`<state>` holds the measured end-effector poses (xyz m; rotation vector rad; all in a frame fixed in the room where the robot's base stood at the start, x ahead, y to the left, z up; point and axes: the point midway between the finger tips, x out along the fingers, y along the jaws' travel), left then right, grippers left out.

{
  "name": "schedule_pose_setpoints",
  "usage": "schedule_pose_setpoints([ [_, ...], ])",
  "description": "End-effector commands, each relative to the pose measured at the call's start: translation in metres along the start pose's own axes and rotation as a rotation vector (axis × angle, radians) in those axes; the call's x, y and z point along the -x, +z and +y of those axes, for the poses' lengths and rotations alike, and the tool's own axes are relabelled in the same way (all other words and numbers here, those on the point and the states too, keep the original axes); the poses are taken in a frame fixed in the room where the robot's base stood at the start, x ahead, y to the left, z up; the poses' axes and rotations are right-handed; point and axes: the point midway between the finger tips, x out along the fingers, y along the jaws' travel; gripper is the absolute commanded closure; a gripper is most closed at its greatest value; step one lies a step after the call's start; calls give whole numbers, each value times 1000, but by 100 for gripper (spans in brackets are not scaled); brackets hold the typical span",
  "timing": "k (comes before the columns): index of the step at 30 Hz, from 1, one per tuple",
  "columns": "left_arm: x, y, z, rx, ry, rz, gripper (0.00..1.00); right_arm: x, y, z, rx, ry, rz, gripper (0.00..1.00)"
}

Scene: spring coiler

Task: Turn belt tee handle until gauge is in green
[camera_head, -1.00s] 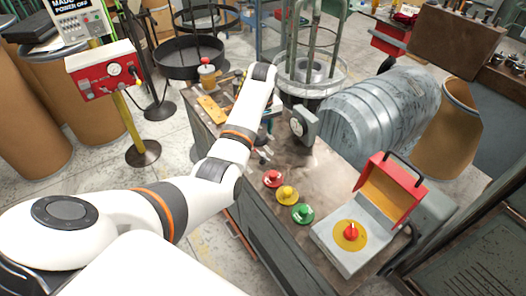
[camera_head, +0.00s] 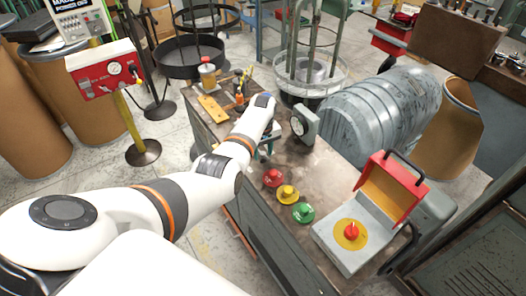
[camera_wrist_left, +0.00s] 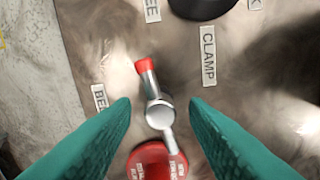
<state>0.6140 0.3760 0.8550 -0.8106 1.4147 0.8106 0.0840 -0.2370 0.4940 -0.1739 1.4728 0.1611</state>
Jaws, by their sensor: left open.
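The tee handle (camera_wrist_left: 160,112), a silver hub with a crossbar and a red tip, stands on the bench top in the left wrist view. A label beginning "BE" (camera_wrist_left: 100,98) lies to its left. My left gripper (camera_wrist_left: 160,103) is open, its teal fingers on either side of the handle with gaps showing. In the head view my left gripper (camera_head: 266,149) is low over the bench behind the red button, and the handle cannot be made out there. A round gauge (camera_head: 297,126) faces left on a grey housing; its needle and green zone are too small to read.
Red (camera_head: 273,178), yellow (camera_head: 287,194) and green (camera_head: 303,213) buttons line the bench top (camera_head: 325,170). A box with a red knob (camera_head: 351,231) stands front right. A large grey ribbed cylinder (camera_head: 375,110) lies behind. A "CLAMP" label (camera_wrist_left: 208,55) is near the handle.

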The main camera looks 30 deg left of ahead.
Motion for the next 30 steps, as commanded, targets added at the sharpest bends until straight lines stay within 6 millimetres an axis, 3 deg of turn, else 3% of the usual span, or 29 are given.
schedule_pose_setpoints([
  [7, 0, 0, 0, 0, 0, -1, 61, 0, 0, 1, -1, 1, 0, 64],
  [12, 0, 0, 0, 0, 0, 0, 89, 0, 0, 2, -1, 2, -1, 64],
  [15, 0, 0, 0, 0, 0, 0, 100, 0, 1, 3, -2, 3, -1, 64],
  [23, 1, 0, 0, -28, 1, 0, 100, 2, 1, 3, -2, 4, -1, 64],
  [30, 2, 0, 0, -151, 2, 1, 100, 8, 1, 3, -2, 4, -1, 64],
])
